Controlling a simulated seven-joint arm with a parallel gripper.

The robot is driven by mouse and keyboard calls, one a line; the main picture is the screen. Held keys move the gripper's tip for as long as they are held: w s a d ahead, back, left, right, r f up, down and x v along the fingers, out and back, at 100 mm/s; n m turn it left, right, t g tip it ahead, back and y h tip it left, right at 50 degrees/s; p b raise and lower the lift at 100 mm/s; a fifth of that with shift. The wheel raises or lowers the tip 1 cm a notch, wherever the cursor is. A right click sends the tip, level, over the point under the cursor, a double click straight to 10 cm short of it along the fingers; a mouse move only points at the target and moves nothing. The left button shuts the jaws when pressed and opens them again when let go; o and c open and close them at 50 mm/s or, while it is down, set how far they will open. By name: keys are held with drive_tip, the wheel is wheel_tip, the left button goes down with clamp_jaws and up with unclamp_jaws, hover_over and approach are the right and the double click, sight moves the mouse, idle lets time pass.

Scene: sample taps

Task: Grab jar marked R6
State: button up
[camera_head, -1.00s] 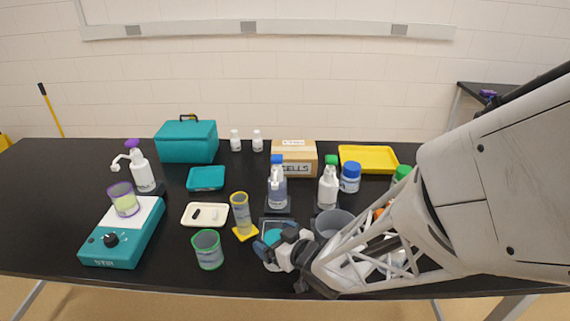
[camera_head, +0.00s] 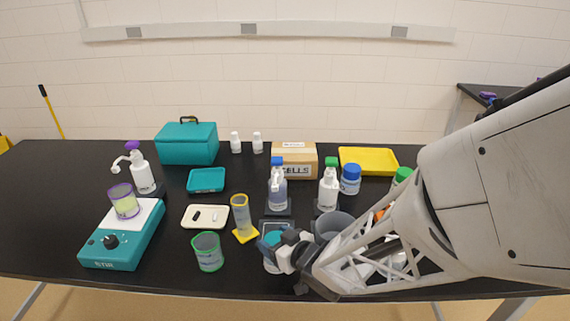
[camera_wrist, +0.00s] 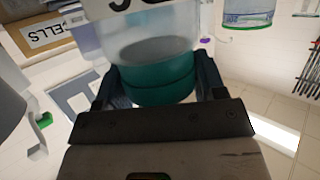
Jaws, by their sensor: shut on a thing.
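A clear jar with a teal lid (camera_head: 272,238) stands near the front edge of the table, in front of a dark tray. My gripper (camera_head: 276,246) reaches it from the right and is shut on it. In the wrist view the teal lid (camera_wrist: 155,88) sits between the two dark fingers of my gripper (camera_wrist: 158,74). The jar's clear body and part of a white label (camera_wrist: 128,5) show beyond the lid. The label's black marking is cut off by the frame edge, so I cannot read it.
A green-rimmed beaker (camera_head: 208,251) and a yellow cylinder (camera_head: 241,215) stand to the left. A grey cup (camera_head: 335,222) is close on the right, beside my arm.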

drive_tip(key=shift+r, duration=0.15)
drive_tip(key=shift+r, duration=0.55)
wheel_tip(320, 180, up, 2)
drive_tip(key=shift+r, duration=0.1)
drive_tip(key=s+d, duration=0.3)
drive_tip(key=s, duration=0.4)
drive_tip(key=s+d+r, duration=0.1)
drive_tip(key=s+d, duration=0.2)
drive_tip(key=s, duration=0.4)
drive_tip(key=shift+s+d+r, duration=0.2)
drive_tip(key=shift+s+d, duration=0.1)
